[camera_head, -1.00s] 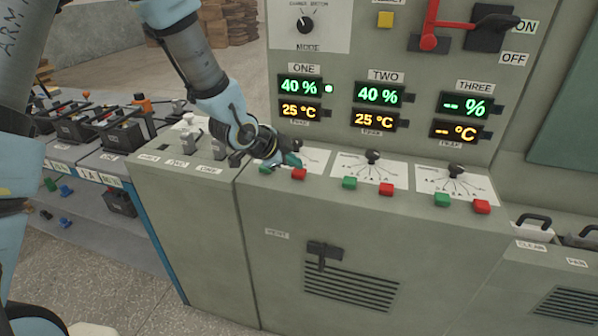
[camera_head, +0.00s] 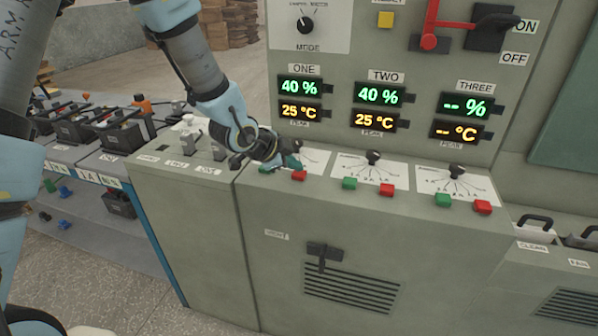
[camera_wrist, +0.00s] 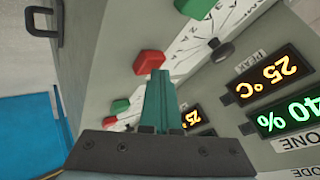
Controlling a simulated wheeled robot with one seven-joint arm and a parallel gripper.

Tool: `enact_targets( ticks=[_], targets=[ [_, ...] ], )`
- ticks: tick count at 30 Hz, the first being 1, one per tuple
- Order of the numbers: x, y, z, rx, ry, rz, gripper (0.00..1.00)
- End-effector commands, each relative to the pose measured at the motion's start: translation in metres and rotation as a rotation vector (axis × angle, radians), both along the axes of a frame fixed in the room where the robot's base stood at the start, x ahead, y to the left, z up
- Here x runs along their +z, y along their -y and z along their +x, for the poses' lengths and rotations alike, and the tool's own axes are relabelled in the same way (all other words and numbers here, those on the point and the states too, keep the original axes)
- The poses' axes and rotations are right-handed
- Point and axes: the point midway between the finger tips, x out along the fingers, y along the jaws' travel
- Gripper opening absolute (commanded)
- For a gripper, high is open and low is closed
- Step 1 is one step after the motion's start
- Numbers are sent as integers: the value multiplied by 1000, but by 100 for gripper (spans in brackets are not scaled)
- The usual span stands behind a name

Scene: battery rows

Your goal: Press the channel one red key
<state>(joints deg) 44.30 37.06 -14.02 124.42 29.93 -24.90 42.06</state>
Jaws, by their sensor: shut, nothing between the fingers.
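The channel one red key (camera_head: 299,175) sits on the sloped desk below the ONE displays, right of the channel one green key (camera_head: 270,167). In the wrist view the red key (camera_wrist: 149,61) lies just beyond the fingertips, and the green key (camera_wrist: 190,8) is at the top edge. My gripper (camera_head: 293,161) is shut and empty, its teal fingers pointing down at the desk just behind the red key. The fingertips (camera_wrist: 158,74) overlap the key's near edge in the wrist view; I cannot tell whether they touch it. The ONE display (camera_head: 299,88) reads 40 % and 25 °C.
A channel one dial is partly hidden behind my gripper. Channel two's green key (camera_head: 349,183) and red key (camera_head: 387,189) lie to the right, with a dial (camera_head: 373,157) behind them. Toggle switches (camera_head: 190,140) stand left. The upright panel rises close behind.

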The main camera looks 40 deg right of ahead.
Motion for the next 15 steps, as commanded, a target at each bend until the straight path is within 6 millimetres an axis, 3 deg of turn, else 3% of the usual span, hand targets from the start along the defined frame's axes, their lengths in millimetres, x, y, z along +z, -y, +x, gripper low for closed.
enact_targets(
  ticks=[8, 15],
  targets=[
    [14, -1, 0, 1, 0, 1, 0],
    [15, 0, 0, 1, -1, 1, 0]
  ],
)
